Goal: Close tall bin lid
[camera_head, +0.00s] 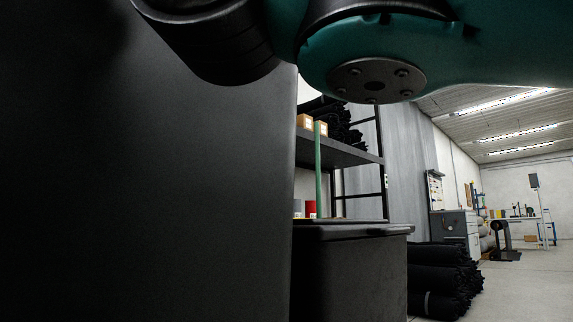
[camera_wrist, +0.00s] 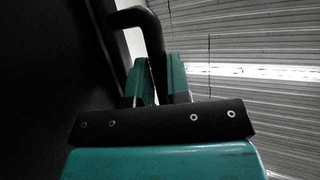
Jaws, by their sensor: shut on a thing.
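In the wrist view, my gripper (camera_wrist: 159,80) has its teal fingers closed around a black bent handle (camera_wrist: 153,38). The handle curves left at its top toward a large dark panel (camera_wrist: 50,70), which looks like the tall bin's lid. In the head view, a large dark flat panel (camera_head: 150,190) fills the left side and looks like the same lid, standing steeply. A black box with a thick rim (camera_head: 350,232) shows to its right and lower; I cannot tell whether it is the bin's body. My gripper is outside the head view; my teal arm crosses the top.
A shelf (camera_head: 345,152) with small boxes and black rolls stands behind the black box. More black rolls (camera_head: 435,280) lie stacked on the floor to its right. A grey cabinet (camera_head: 455,228) and a workbench stand farther back. The floor at the right is open.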

